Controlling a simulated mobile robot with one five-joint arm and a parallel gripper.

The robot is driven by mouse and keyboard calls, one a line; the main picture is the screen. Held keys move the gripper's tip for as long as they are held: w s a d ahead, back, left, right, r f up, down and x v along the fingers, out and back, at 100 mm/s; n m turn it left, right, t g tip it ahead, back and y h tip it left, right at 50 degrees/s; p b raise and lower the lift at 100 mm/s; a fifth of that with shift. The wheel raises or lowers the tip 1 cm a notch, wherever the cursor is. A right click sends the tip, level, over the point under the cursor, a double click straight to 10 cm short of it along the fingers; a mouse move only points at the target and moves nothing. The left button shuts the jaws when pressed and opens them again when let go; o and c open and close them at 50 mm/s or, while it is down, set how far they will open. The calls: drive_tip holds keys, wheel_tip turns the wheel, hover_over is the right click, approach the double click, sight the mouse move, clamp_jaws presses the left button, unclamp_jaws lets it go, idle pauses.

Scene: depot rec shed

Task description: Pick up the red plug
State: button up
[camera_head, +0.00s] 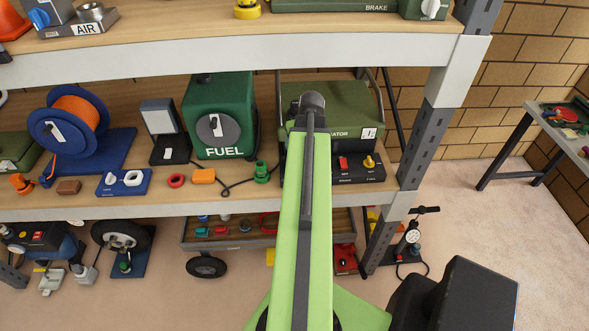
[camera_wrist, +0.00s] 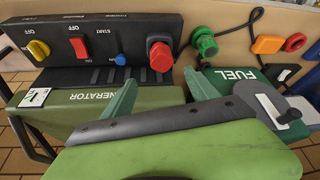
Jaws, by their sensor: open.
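The red plug (camera_wrist: 160,55) is a round red piece in a dark grey collar on the generator's black front panel, in the wrist view. My gripper (camera_wrist: 160,92) is open and empty. Its two green fingers are spread, with the red plug lying beyond the gap between their tips. I see no contact with the plug. In the head view my arm covers the plug and the gripper's fingers. The generator (camera_head: 352,107) stands on the shelf behind my arm, with its panel (camera_head: 360,176) partly showing.
Beside the plug on the panel are a blue button (camera_wrist: 120,59), a red switch (camera_wrist: 78,47) and a yellow knob (camera_wrist: 39,50). A green plug-like piece (camera_wrist: 205,45) stands close by on the shelf. The green FUEL can (camera_head: 216,110) is left of the generator.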

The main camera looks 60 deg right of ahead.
drive_tip(key=b+x, duration=0.5)
drive_tip(key=x, duration=0.2)
drive_tip(key=shift+f, duration=0.2)
drive_tip(key=b+x, duration=0.5)
drive_tip(key=shift+w+f, duration=0.1)
drive_tip(key=shift+w, duration=0.15)
drive_tip(key=c, duration=1.5)
